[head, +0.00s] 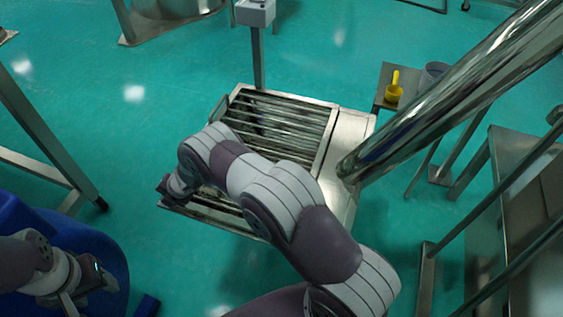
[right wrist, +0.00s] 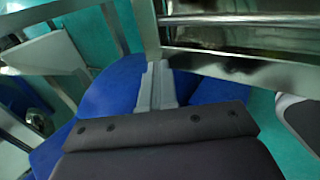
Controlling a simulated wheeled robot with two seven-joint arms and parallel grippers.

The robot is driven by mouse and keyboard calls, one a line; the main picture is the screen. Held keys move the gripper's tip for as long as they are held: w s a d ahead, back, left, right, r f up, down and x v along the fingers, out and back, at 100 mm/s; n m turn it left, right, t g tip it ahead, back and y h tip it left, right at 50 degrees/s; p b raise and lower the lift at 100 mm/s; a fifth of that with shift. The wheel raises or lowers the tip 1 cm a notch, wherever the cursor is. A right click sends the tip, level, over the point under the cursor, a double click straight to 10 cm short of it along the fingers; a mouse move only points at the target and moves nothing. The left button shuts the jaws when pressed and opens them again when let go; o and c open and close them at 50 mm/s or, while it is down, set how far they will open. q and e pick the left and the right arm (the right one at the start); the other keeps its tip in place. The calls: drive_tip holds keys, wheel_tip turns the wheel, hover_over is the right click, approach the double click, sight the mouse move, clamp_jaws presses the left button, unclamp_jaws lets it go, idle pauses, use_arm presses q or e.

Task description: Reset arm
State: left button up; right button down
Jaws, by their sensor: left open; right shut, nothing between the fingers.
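The metal sieve (head: 345,135), a low slatted steel frame with a flat plate on its right, stands mid-floor in the head view. My right arm reaches across it from the bottom. My right gripper (head: 170,192) is at the sieve's left edge, partly hidden by its wrist. In the right wrist view its pale fingers (right wrist: 156,88) are together with nothing between them, with blue surfaces behind and the steel frame ahead. My left gripper (head: 88,294) is at the lower left of the head view, open and empty, over a blue container (head: 113,252).
A thick shiny steel pipe (head: 450,95) slants over the sieve's right side. A yellow scoop (head: 394,90) sits on a small stand (head: 385,75) at the right. Steel table legs (head: 45,135) stand at the left.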

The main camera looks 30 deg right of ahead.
wheel_tip(320, 180, up, 4)
drive_tip(key=shift+w+a+f+p, duration=0.1)
drive_tip(key=shift+w+a+p, duration=0.05)
drive_tip(key=shift+p, duration=0.7)
wheel_tip(320, 180, up, 10)
drive_tip(key=p, duration=0.2)
drive_tip(key=s+d+r+m+g+h, duration=0.25)
drive_tip(key=s+d+m+h, duration=0.25)
drive_tip(key=s+d+m, duration=0.7)
use_arm(q)
wheel_tip(320, 180, up, 8)
drive_tip(key=d+p, duration=0.1)
drive_tip(key=p, duration=0.2)
use_arm(e)
drive_tip(key=s+d+r+m+g, duration=0.1)
drive_tip(key=s+d+r+m, duration=0.3)
drive_tip(key=s+r+m, duration=0.3)
drive_tip(key=s+d+r+m, duration=0.4)
drive_tip(key=s+r+m, duration=0.2)
drive_tip(key=s, duration=0.5)
drive_tip(key=shift+s+d+r+m+g, duration=0.3)
drive_tip(key=shift+r+m+g, duration=0.1)
drive_tip(key=shift+r, duration=0.95)
